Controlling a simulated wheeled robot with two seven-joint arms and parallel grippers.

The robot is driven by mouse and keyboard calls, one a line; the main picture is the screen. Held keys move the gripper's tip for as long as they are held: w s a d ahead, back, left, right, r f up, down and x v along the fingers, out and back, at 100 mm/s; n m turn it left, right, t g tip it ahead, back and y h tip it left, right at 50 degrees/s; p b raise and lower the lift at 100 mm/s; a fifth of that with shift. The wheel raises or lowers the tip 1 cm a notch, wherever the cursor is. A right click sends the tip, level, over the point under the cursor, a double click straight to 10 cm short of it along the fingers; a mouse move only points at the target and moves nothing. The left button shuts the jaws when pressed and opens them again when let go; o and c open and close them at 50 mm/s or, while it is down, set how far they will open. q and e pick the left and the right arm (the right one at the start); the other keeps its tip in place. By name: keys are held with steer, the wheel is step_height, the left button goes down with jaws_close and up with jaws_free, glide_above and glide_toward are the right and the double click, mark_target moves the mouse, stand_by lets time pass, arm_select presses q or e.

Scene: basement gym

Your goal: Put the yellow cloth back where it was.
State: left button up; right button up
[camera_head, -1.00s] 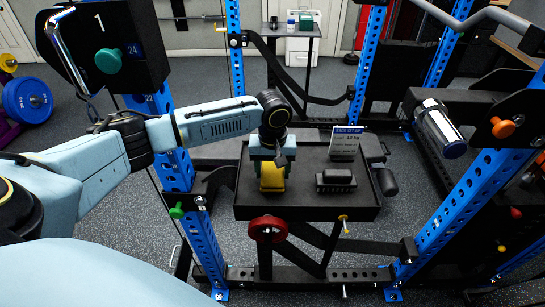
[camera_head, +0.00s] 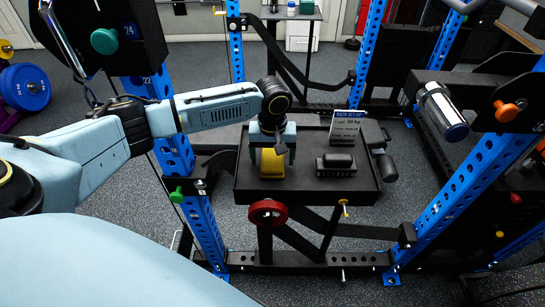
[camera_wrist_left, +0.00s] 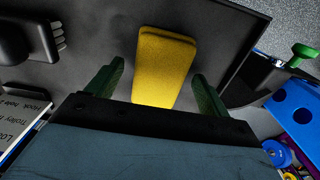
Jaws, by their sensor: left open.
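The yellow cloth (camera_head: 272,163) lies folded on the left part of a black tray (camera_head: 310,195) in the rack. In the left wrist view the yellow cloth (camera_wrist_left: 165,66) lies between and beyond the two green fingertips, with a gap on each side. My left gripper (camera_head: 271,150) is open and points down just over the cloth; it also shows in the left wrist view (camera_wrist_left: 158,80). The gripper hides part of the cloth in the head view. I cannot tell whether the fingers reach down beside it. My right gripper is not in view.
A black brush-like block (camera_head: 337,165) and a printed sign (camera_head: 346,127) stand on the tray to the right of the cloth. Blue rack posts (camera_head: 203,235) flank the tray. A red knob (camera_head: 267,213) sits below its front edge.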

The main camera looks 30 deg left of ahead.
mark_target(272, 157)
arm_select(q)
steer(key=shift+f+b, duration=0.35)
steer(key=shift+b, duration=0.15)
step_height(272, 157, up, 14)
steer(key=p, duration=0.2)
steer(key=shift+w+a, duration=0.25)
steer(key=shift+f, duration=0.1)
